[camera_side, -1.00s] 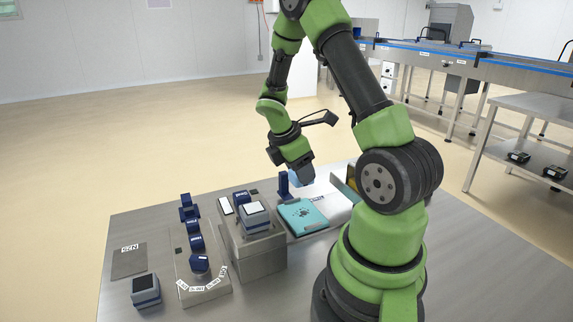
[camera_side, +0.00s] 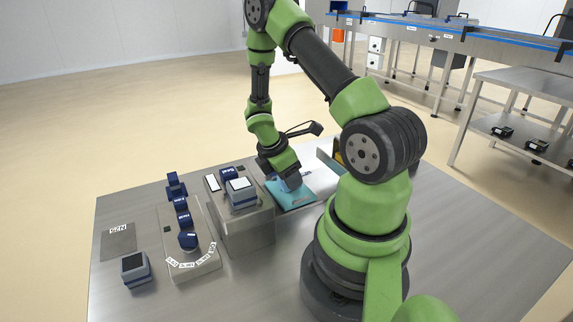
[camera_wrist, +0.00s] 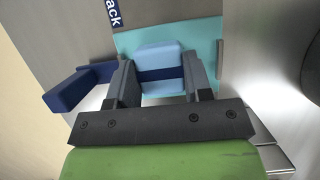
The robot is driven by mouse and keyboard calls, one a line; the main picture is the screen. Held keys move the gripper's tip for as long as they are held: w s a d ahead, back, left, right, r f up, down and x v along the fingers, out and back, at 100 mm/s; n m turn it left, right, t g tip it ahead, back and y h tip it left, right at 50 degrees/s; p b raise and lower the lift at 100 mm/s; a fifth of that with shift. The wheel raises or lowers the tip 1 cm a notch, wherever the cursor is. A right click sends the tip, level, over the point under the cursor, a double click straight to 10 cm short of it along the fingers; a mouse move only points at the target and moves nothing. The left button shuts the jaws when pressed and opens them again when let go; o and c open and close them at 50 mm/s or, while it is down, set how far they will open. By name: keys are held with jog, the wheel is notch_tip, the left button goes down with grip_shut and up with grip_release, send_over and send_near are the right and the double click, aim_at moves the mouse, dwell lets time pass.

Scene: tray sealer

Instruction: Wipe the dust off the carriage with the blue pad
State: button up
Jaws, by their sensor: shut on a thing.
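The carriage (camera_side: 296,201) is a teal plate at the back of the bench in the side view. It also fills the top of the wrist view (camera_wrist: 211,32). My gripper (camera_side: 287,184) is low over it, pointing down. In the wrist view, my gripper (camera_wrist: 160,76) is shut on the dark blue grip of the light blue pad (camera_wrist: 160,52). The pad lies over the teal surface; I cannot tell if it touches. No dust shows on the parts of the carriage I can see, and much of it is hidden by my gripper and the pad.
A dark blue block (camera_wrist: 78,90) stands close left of my gripper in the wrist view. In the side view, a steel box with a grey-blue unit (camera_side: 241,194) stands left of the carriage. A panel with several blue knobs (camera_side: 188,241) is farther left.

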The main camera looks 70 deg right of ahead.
aim_at(300, 193)
jog(key=shift+s+a, duration=1.15)
jog(key=shift+w+d, duration=1.45)
jog(key=shift+r, duration=4.05)
